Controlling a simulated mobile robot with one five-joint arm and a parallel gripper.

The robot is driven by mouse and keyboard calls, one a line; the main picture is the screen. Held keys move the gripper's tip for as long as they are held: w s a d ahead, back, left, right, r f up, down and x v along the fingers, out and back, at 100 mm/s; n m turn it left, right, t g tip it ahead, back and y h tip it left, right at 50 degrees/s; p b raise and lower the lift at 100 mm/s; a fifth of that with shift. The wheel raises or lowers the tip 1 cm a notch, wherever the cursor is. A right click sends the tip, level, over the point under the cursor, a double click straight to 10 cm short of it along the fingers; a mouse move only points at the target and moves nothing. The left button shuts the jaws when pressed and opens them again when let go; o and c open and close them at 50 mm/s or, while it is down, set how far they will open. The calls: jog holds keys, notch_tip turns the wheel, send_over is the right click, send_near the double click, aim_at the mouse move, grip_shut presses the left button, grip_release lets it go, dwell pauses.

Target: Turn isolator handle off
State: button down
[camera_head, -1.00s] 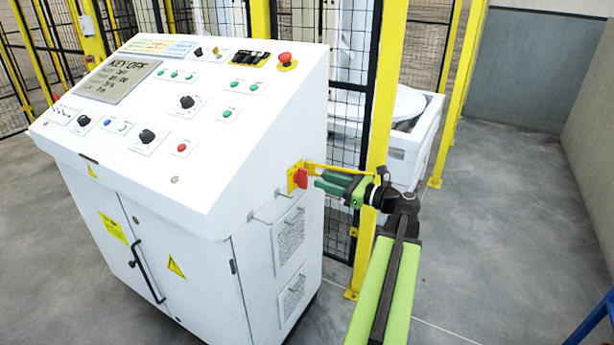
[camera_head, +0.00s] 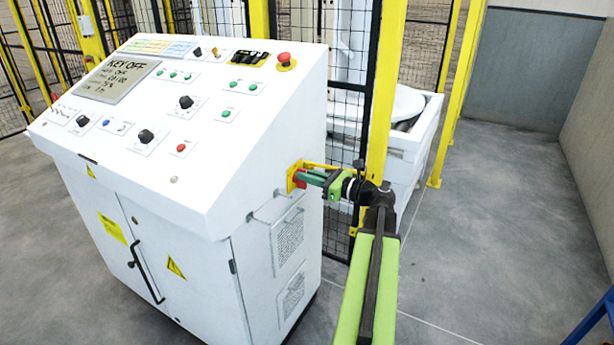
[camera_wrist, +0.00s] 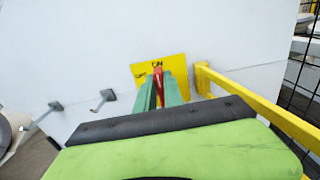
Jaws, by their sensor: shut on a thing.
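The red isolator handle (camera_head: 300,180) sits on a yellow plate (camera_head: 291,178) on the right side wall of the white control cabinet. My gripper (camera_head: 308,177) reaches it from the right, with its green fingers shut on the handle. In the wrist view the red handle (camera_wrist: 158,74) shows between the green fingertips (camera_wrist: 159,88). It points up toward the upper lettering, which seems to read "ON", on the yellow plate (camera_wrist: 140,70). Lettering that looks like "OFF" is at the plate's left.
A yellow bar (camera_wrist: 250,105) runs just right of the plate and fingers. Metal hooks (camera_wrist: 103,101) stick out of the wall at the left. The white cabinet (camera_head: 190,140) has a "KEY OFF" screen (camera_head: 118,76).

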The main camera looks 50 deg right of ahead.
jog(key=shift+n, duration=0.3)
jog(key=n, duration=0.4)
jog(key=a+f+n, duration=0.1)
jog(key=n, duration=0.3)
jog(key=n+b, duration=0.1)
jog(key=n, duration=0.3)
jog(key=shift+s+a+f+n, duration=0.15)
jog(key=shift+s+a+n, duration=0.1)
jog(key=shift+a+n, duration=0.15)
jog(key=shift+f+n+b, duration=0.15)
jog(key=shift+n+b, duration=0.05)
jog(key=shift+n, duration=0.9)
jog(key=shift+f+n+b, duration=0.15)
jog(key=shift+n+b, duration=0.05)
jog(key=shift+n, duration=0.9)
jog(key=c, duration=1.5)
grip_release()
jog(key=shift+o, duration=0.2)
